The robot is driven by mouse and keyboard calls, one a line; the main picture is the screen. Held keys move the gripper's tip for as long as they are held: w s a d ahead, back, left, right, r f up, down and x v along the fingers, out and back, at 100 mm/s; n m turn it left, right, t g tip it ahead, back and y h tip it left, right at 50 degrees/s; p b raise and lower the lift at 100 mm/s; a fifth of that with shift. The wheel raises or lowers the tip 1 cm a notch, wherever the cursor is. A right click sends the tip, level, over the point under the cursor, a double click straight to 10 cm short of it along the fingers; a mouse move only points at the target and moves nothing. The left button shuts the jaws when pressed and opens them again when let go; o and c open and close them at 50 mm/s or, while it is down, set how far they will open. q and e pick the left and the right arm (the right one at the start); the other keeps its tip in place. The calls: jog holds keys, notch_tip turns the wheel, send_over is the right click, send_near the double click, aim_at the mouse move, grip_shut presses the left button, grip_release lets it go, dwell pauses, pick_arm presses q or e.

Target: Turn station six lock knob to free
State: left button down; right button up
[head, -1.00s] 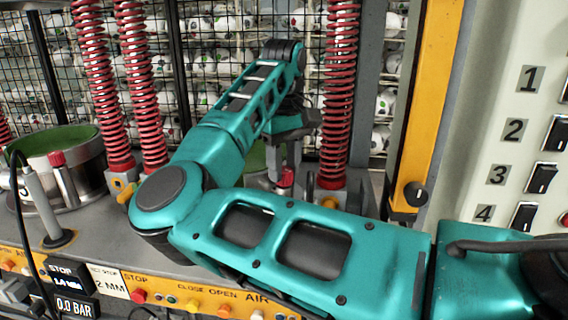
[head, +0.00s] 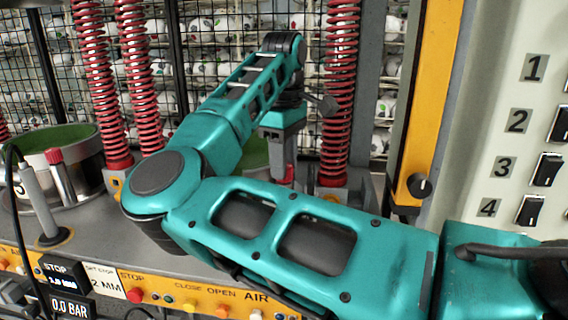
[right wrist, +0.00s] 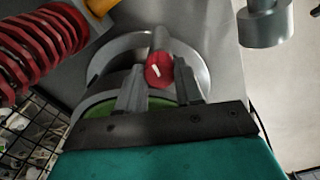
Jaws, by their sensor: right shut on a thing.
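A red lock knob (right wrist: 158,70) with a white mark stands at the rim of a metal cup (right wrist: 108,55) in the right wrist view. My right gripper (right wrist: 160,82) is shut on it, one finger on each side. In the head view the knob (head: 289,173) shows only partly, behind my right arm, and the fingers are mostly hidden. The cup with its green inside (head: 256,152) is also mostly covered there. I cannot read a station number or a free mark beside this knob. My left gripper is not in view.
Another station with a green-topped cup (head: 62,140) and red knob (head: 54,156) stands at left. Red springs (head: 341,90) rise close beside my right arm. A yellow post (head: 428,100) and a switch panel (head: 490,130) stand at right. A button strip (head: 190,300) runs along the front.

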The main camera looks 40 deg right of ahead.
jog(key=shift+n, duration=0.6)
jog(key=o, duration=1)
jog(key=shift+o, duration=0.2)
notch_tip(320, 180, up, 8)
jog(key=shift+f+p, duration=0.2)
jog(key=shift+p, duration=0.15)
